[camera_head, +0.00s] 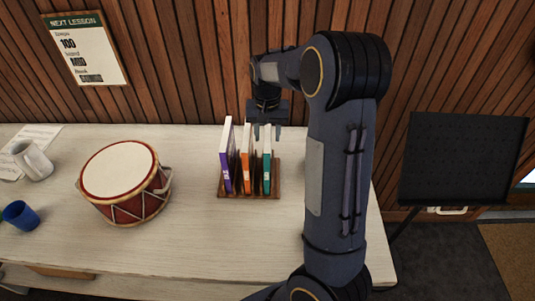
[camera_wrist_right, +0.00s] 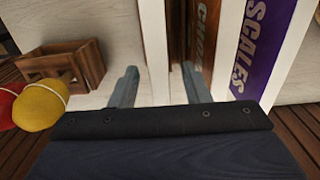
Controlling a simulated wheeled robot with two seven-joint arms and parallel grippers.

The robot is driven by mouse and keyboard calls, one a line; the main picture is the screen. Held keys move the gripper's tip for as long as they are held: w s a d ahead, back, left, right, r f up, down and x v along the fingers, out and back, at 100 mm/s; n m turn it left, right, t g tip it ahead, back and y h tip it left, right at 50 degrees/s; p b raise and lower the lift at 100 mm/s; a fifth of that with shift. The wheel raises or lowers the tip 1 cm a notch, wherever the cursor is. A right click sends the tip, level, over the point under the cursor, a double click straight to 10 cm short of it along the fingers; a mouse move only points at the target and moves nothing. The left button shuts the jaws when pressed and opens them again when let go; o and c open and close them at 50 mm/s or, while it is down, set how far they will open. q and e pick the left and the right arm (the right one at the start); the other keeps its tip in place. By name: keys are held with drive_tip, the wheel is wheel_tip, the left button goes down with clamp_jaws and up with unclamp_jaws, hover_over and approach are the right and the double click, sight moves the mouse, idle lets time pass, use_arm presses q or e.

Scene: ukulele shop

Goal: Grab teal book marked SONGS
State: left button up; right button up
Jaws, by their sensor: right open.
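The teal book (camera_head: 266,174) stands upright at the right end of a small wooden rack (camera_head: 249,192) on the table. An orange book (camera_head: 246,172) and a purple book (camera_head: 227,172) stand to its left. My right gripper (camera_head: 267,133) is open above the teal book, fingers pointing down. In the wrist view, a white book edge (camera_wrist_right: 155,50), seemingly the teal book's, lies between the open fingers (camera_wrist_right: 158,88); its teal spine is hidden there. The orange CHORDS spine (camera_wrist_right: 205,40) and purple SCALES spine (camera_wrist_right: 254,45) lie to the right. My left gripper is not in view.
A red drum (camera_head: 126,203), a white mug (camera_head: 32,160) and a blue cup (camera_head: 20,215) stand left of the rack. The wrist view shows a wooden crate (camera_wrist_right: 60,72) and a yellow ball-shaped thing (camera_wrist_right: 40,104). The table (camera_head: 200,250) is clear in front of the rack.

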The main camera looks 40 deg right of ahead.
wheel_tip(320, 180, down, 5)
drive_tip(key=shift+s+a+f+p, duration=0.1)
drive_tip(key=shift+s+f+p, duration=0.05)
drive_tip(key=shift+p, duration=0.4)
drive_tip(key=shift+c, duration=0.4)
clamp_jaws()
